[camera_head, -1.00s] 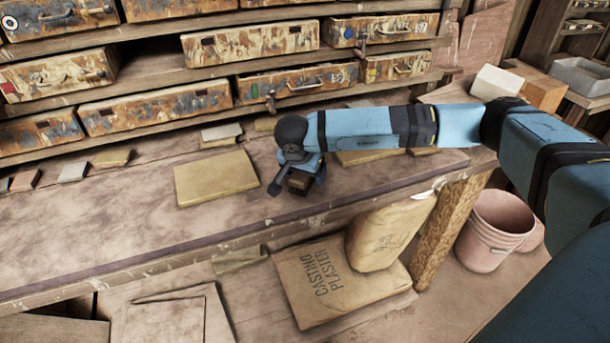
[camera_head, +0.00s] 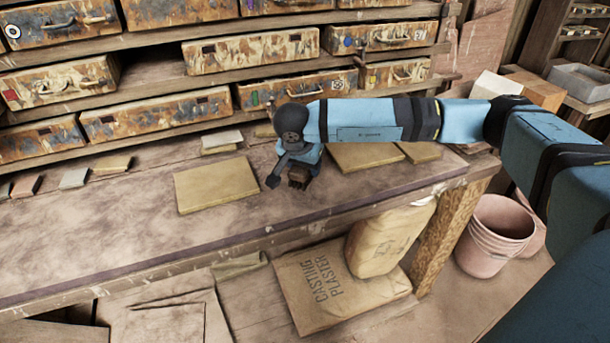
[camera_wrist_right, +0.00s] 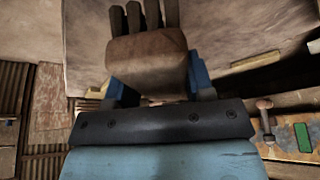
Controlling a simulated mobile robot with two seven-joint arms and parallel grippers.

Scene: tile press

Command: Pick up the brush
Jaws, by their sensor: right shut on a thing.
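The brush (camera_head: 299,180) is a small brown block with dark tufts, seen in the head view under my right gripper (camera_head: 298,170). In the right wrist view the brush (camera_wrist_right: 148,52) fills the space between the blue fingers of the right gripper (camera_wrist_right: 155,80), its dark bristle tufts pointing to the top of the picture. The right gripper is shut on the brush. In the head view it is over the front half of the workbench (camera_head: 110,235); the gap below the brush is hard to judge. My left gripper is in neither view.
A tan board (camera_head: 215,184) lies left of the gripper, and another board (camera_head: 365,156) lies under my right forearm. Shelves of stained drawers (camera_head: 155,115) stand behind the bench.

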